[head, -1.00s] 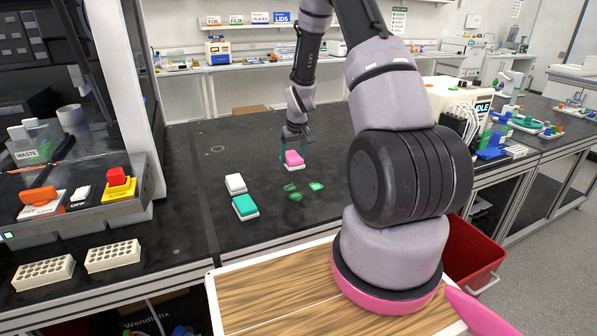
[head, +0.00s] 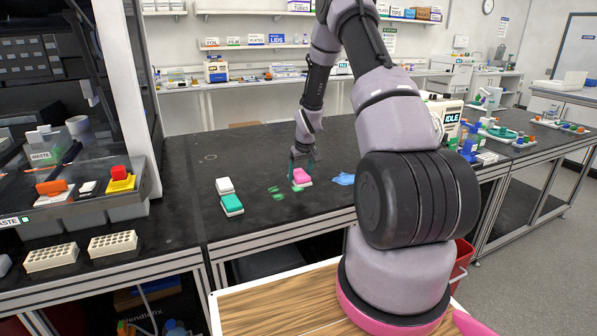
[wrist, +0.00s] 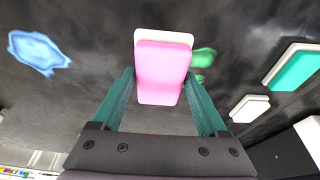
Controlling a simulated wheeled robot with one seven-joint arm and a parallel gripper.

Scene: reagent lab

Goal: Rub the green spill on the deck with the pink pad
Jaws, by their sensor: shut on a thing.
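The pink pad (head: 301,176), with a white underside layer, is held between the teal fingers of my gripper (head: 303,163). In the wrist view the pad (wrist: 162,72) stands between and ahead of the fingers. The green spill (head: 278,196) lies on the black deck (head: 262,150) as small patches just left of the pad in the head view. In the wrist view the spill (wrist: 204,58) shows at the pad's right edge, and the pad may hide part of it. I cannot tell whether the pad touches the deck.
A blue spill (head: 343,179) lies right of the pad, near my arm. A white pad (head: 225,186) and a teal pad (head: 232,205) lie to the left. Tube racks (head: 113,243) and a waste station (head: 75,190) are further left. The deck behind is clear.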

